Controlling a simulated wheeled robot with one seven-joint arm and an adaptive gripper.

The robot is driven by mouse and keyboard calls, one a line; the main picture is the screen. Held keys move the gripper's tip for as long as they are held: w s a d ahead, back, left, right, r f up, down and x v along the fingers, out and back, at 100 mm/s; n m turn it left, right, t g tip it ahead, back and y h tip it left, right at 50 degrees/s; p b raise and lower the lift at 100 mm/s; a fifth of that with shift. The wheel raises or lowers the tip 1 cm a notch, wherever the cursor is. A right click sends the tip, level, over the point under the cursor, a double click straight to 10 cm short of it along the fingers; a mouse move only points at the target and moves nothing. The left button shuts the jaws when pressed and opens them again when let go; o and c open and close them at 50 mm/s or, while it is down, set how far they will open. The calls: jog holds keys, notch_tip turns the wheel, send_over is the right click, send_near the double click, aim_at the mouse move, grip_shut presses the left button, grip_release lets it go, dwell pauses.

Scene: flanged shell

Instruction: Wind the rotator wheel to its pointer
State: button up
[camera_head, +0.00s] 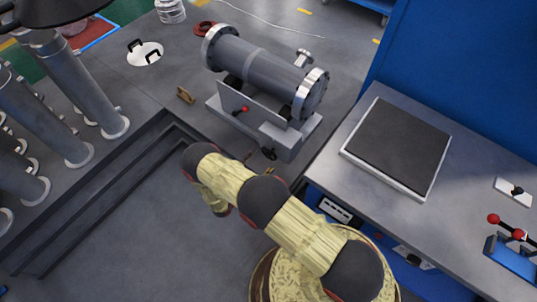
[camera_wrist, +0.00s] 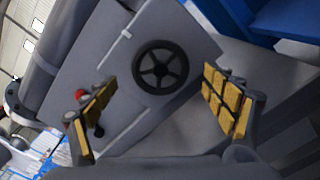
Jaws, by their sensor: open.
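The black rotator wheel (camera_wrist: 160,67), with several spokes, sits on the grey end plate (camera_wrist: 195,38) of the rotator stand in the wrist view. In the head view the wheel (camera_head: 268,154) is a small dark shape at the stand's near end. A thin white bar (camera_wrist: 113,49) lies left of the wheel on the plate; I cannot tell whether it is the pointer. My gripper (camera_wrist: 160,76) is open, its yellow-padded fingers either side of the wheel in the picture and apart from it. In the head view my arm hides most of the gripper.
The grey flanged shell (camera_head: 262,68) lies across the rotator stand (camera_head: 220,106). A red-knobbed lever (camera_head: 243,110) is on the stand's side and shows left of my fingers (camera_wrist: 81,94). A bench with a dark plate (camera_head: 398,145) stands to the right. Grey pipes (camera_head: 75,88) stand left.

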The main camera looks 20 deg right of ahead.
aim_at(268, 155)
jog(key=shift+b+x, duration=0.55)
jog(key=shift+x, duration=2.15)
jog(key=c, duration=0.3)
jog(key=shift+s, duration=0.1)
jog(key=c, duration=0.8)
jog(key=shift+c, duration=0.3)
